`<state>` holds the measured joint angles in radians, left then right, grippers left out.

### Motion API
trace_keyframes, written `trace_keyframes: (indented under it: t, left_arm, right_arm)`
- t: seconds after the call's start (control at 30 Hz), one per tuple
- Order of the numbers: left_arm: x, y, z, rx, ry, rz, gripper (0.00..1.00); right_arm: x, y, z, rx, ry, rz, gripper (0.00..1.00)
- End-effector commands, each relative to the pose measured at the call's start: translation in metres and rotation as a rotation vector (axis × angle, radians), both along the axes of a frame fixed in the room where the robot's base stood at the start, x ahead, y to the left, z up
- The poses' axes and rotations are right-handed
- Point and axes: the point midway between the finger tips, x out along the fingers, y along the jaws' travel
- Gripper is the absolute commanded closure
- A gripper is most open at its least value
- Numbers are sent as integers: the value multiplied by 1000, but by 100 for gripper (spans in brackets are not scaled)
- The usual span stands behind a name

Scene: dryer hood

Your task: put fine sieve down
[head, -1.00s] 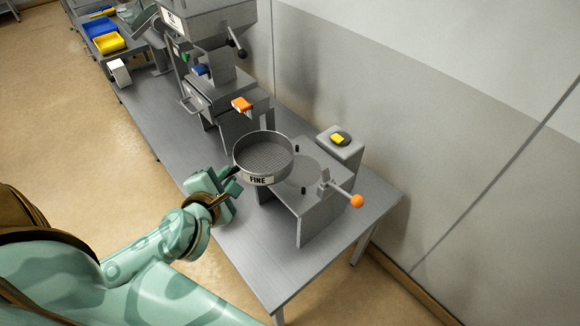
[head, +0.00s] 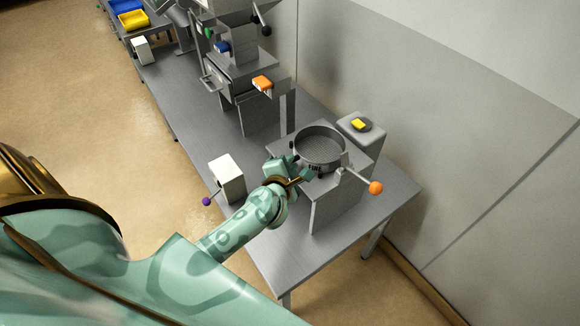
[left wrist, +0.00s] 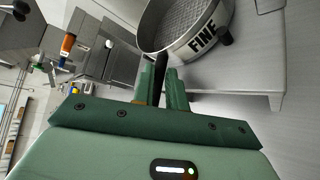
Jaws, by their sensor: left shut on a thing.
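The fine sieve (head: 320,147) is a round grey pan with a mesh floor and a white FINE label. In the head view it is over the top of a grey box-like stand (head: 326,196), looking level; whether it rests fully on it I cannot tell. My left gripper (head: 296,178) is at the sieve's near left side, shut on its dark handle. The left wrist view shows the sieve (left wrist: 188,47) just beyond the fingers (left wrist: 160,85), with the handle between them. My right gripper is not in view.
A lever with an orange knob (head: 376,188) is at the stand's right. A grey box with a yellow button (head: 358,124) stands behind it. The bench's front right (head: 385,205) is clear.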

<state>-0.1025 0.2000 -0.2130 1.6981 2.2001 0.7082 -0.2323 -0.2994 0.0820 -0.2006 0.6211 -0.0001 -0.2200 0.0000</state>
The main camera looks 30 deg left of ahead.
Motion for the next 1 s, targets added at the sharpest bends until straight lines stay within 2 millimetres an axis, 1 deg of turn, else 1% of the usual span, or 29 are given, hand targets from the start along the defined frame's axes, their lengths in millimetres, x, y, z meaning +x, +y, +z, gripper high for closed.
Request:
trace_keyframes:
  t: [0.13,0.17,0.2,0.23,0.47,0.57,0.67,0.9,1.0]
  left_arm:
    - [0,1,0,1,1,1,100]
    - [-1,1,-1,1,5,1,78]
    - [-1,1,-1,1,5,1,67]
    - [-1,1,-1,1,4,2,64]
    - [-1,1,0,1,3,1,64]
    - [-5,0,2,1,3,0,64]
    - [-17,-4,7,0,4,1,64]
    - [-68,-19,28,0,5,0,64]
    - [-86,-24,35,-1,4,0,64]
  right_arm:
    - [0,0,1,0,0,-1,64]
    - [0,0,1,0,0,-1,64]
    - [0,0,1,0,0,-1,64]
    - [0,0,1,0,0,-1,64]
    - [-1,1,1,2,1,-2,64]
    - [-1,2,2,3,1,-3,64]
    - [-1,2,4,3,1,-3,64]
    - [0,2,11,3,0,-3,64]
    - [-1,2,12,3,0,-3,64]
